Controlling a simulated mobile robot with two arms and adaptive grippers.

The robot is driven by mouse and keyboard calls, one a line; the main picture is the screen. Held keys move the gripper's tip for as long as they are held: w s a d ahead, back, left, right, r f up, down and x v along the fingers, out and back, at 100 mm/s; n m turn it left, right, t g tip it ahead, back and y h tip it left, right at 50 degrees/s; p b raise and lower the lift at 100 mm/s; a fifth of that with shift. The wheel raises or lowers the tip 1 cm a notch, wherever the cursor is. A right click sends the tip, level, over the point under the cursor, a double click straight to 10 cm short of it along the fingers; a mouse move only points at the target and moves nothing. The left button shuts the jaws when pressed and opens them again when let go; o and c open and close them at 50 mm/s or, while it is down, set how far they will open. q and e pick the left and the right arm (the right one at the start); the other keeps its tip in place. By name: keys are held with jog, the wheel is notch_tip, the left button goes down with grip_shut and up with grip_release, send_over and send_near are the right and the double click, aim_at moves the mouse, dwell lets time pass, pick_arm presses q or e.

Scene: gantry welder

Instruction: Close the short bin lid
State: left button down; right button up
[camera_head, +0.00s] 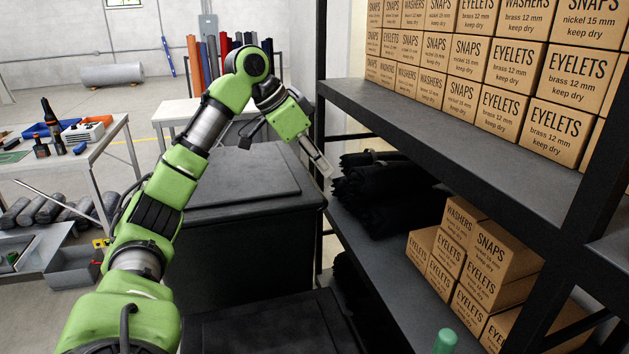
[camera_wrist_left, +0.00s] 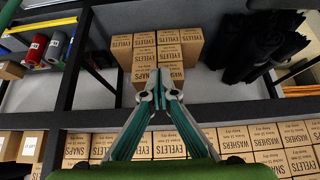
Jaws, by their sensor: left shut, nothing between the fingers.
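A tall black bin (camera_head: 250,240) stands in the middle of the head view, with a flat dark lid (camera_head: 240,176) lying level on top. In front of it, at the bottom edge, is a lower dark bin (camera_head: 270,325), cut off by the frame. I cannot tell whether its dark top is a shut lid. My left gripper (camera_head: 325,168) is above the tall bin's right edge, beside the shelf, apart from both lids. In the left wrist view my left gripper (camera_wrist_left: 160,96) is shut and empty, with shelf boxes behind it. My right gripper is not in view.
A black shelf rack (camera_head: 450,130) stands close on the right, with cardboard boxes (camera_head: 480,255) and black rolls (camera_head: 385,195). A workbench (camera_head: 90,150) with tools is at the left. A white table (camera_head: 180,110) stands behind the tall bin.

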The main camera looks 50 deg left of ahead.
pick_arm(q)
jog(key=f, duration=0.2)
jog(key=s+f, duration=0.1)
jog(key=f, duration=0.1)
jog(key=shift+a, duration=0.4)
jog(key=shift+s+b, duration=0.1)
jog(key=shift+b, duration=0.2)
